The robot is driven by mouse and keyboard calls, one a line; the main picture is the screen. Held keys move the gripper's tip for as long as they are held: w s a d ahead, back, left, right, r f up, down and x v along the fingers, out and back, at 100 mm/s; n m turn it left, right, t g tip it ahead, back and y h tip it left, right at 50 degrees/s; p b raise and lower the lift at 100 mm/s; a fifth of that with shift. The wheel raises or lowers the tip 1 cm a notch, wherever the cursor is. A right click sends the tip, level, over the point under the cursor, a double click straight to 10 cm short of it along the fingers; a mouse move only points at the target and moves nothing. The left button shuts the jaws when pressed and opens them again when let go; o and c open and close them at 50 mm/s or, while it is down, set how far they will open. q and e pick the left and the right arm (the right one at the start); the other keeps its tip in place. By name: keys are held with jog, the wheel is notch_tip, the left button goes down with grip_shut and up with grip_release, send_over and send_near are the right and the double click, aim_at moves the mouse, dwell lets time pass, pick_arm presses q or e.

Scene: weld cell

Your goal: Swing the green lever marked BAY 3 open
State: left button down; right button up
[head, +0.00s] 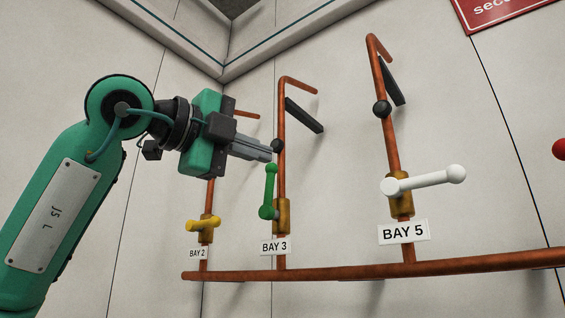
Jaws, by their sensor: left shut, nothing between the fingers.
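The green lever (269,192) points up from its brass valve (284,216) on a copper pipe. The lever runs nearly along the pipe, a little to its left. The white BAY 3 sign (275,247) is just below the valve. My left gripper (266,152) is shut and empty. In the picture its fingertips are just above the green lever's top end and beside the BAY 3 pipe; whether they touch anything I cannot tell. My right gripper is not in view.
A yellow lever (203,224) marked BAY 2 is to the left, turned sideways. A white lever (430,180) marked BAY 5 is to the right, also sideways. A copper pipe (470,264) runs along below. A red knob (560,149) shows at the right edge.

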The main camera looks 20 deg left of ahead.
aim_at(271, 177)
pick_arm(q)
jog(key=w+d+n+y+p, duration=0.1)
jog(key=w+d+y+p, duration=0.15)
jog(key=w+p, duration=0.55)
jog(key=shift+t+h, duration=0.3)
jog(key=shift+h, duration=0.15)
jog(key=shift+w+a+p, duration=0.15)
jog(key=shift+w+a, duration=0.2)
jog(key=shift+a, duration=0.3)
jog(key=shift+w+a+p, duration=0.2)
jog(key=shift+w+a, duration=0.2)
jog(key=shift+a, duration=0.2)
jog(key=shift+w+a+p, duration=0.15)
jog(key=shift+w+a, duration=0.2)
jog(key=shift+a, duration=0.3)
jog(key=shift+d+f, duration=0.1)
jog(key=shift+w+d, duration=0.1)
jog(key=shift+d, duration=0.05)
